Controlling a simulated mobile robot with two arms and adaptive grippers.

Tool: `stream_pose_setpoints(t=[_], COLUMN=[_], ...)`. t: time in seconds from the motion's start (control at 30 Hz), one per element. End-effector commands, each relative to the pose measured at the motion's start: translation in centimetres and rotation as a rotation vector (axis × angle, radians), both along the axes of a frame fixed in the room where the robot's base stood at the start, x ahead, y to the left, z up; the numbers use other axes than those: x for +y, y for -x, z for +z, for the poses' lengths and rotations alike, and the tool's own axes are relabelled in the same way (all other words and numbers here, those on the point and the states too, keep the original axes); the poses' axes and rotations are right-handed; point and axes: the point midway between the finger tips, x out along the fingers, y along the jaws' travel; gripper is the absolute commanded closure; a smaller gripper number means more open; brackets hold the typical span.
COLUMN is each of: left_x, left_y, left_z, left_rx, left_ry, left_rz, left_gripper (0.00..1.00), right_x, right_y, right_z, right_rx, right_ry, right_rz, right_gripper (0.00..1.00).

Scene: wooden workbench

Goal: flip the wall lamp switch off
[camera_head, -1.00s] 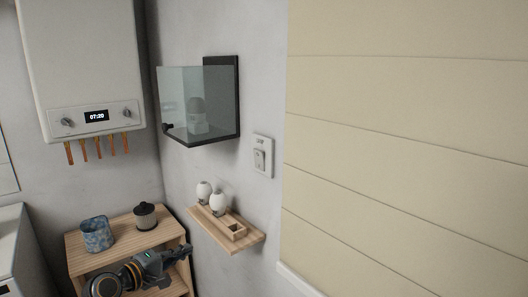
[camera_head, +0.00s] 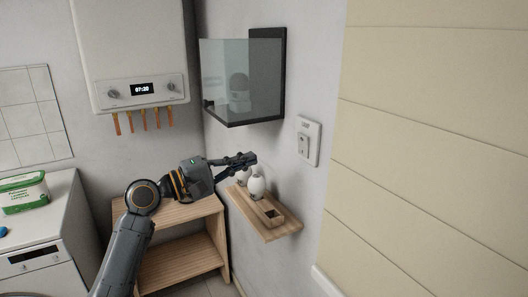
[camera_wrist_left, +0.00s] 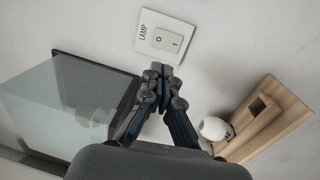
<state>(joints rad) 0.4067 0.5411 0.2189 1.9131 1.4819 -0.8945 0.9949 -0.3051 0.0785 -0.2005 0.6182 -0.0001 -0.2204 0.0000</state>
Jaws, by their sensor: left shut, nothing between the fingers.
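The lamp switch (camera_head: 304,143) is a white wall plate with a rocker, right of the glass-fronted box in the head view. In the left wrist view the switch (camera_wrist_left: 166,38) shows the word LAMP and the marks O and I. I cannot tell which side is pressed. My left gripper (camera_head: 252,158) is shut and empty, left of and slightly below the switch in the head view. In the left wrist view the shut fingertips (camera_wrist_left: 160,68) appear just below the plate, seemingly apart from it. No lamp is clearly identifiable. My right gripper is out of view.
The glass-fronted box (camera_head: 228,82) juts from the wall above my gripper. A small wooden shelf (camera_head: 283,229) with white rounded objects (camera_head: 257,186) lies below. A boiler (camera_head: 130,45) hangs at the left. Wall around the switch is clear.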

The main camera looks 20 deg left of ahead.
Motion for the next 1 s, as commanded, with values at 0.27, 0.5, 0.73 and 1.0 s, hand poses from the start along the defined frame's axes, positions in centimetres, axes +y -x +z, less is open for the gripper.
stream_pose_setpoints(t=[0.27,0.5,0.73,1.0], left_x=[-3.6,-6.3,-7.6,-7.8], left_y=[-4.4,-8.0,-9.8,-10.0], left_z=[1.3,1.7,1.7,1.6], left_rx=[-0.001,0.0,-0.001,-0.001], left_ry=[0.003,0.002,0.0,-0.002], left_rz=[-0.003,-0.001,0.0,0.0], left_gripper=[1.0,1.0,1.0,1.0], right_x=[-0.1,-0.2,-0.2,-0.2], right_y=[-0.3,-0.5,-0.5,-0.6], right_z=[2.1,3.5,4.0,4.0], right_rx=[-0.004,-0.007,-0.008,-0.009], right_ry=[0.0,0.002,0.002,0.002], right_rz=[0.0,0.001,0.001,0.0], right_gripper=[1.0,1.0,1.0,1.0])
